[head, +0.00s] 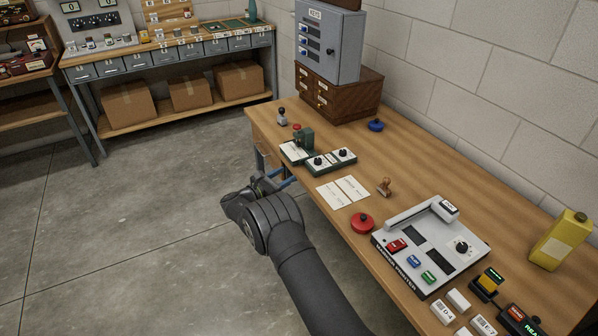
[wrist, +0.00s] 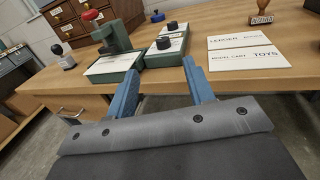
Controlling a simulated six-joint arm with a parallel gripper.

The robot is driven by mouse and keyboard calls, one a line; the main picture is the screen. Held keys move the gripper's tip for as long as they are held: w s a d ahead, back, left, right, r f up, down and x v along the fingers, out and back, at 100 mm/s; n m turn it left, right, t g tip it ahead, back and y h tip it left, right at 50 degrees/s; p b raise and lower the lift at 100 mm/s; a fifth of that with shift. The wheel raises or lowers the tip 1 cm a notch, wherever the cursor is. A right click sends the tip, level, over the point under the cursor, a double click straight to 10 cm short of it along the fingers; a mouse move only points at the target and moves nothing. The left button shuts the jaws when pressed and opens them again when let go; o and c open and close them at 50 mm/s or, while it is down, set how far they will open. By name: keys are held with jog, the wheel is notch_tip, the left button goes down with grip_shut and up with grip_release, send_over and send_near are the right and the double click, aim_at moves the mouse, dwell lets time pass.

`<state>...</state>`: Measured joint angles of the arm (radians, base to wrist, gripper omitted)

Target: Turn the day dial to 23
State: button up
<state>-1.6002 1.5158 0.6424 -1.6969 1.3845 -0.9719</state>
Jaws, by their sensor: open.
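In the wrist view, the nearer knob (wrist: 163,43) and the farther knob (wrist: 171,27) show beyond my fingers. A green press (head: 304,139) with a red top stands left of them. My gripper (head: 280,181) is open and empty, in front of the desk edge, apart from the boxes. In the wrist view its blue fingers (wrist: 161,70) point toward them.
A black-handled stamp (head: 282,117) stands left. A drawer cabinet (head: 338,94) is behind; bare desk lies between.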

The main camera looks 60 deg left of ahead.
notch_tip(320, 180, up, 10)
jog(key=w+a+f+n+g+y, duration=0.1)
jog(key=w+a+n+g+y, duration=0.1)
jog(key=w, duration=0.4)
jog(key=w+a+f+n+g+y, duration=0.1)
jog(key=w+a+n+g+y, duration=0.2)
jog(key=w+n+g, duration=0.2)
jog(key=w+a+f+n+g+y, duration=0.1)
jog(key=w+n+g, duration=0.3)
jog(key=w, duration=0.4)
jog(key=shift+w+a+f+g+y, duration=0.2)
jog(key=shift+a+g+y, duration=0.05)
jog(key=shift+a+y, duration=0.1)
jog(key=shift+w+a+f+g+y, duration=0.15)
jog(key=shift+a+g+y, duration=0.1)
jog(key=shift+a+y, duration=0.1)
jog(key=w+d+r+n+g, duration=0.2)
jog(key=w+d+n+g, duration=0.3)
jog(key=d, duration=0.4)
jog(key=w+d+r+n+g, duration=0.2)
jog(key=d+n+g, duration=0.4)
jog(key=d+g, duration=0.25)
send_near(319, 160)
jog(key=shift+t+h, duration=0.25)
jog(key=shift+h, duration=0.15)
jog(key=x, duration=0.9)
jog(key=shift+a+r, duration=0.1)
jog(key=shift+r, duration=0.35)
jog(key=c, duration=1)
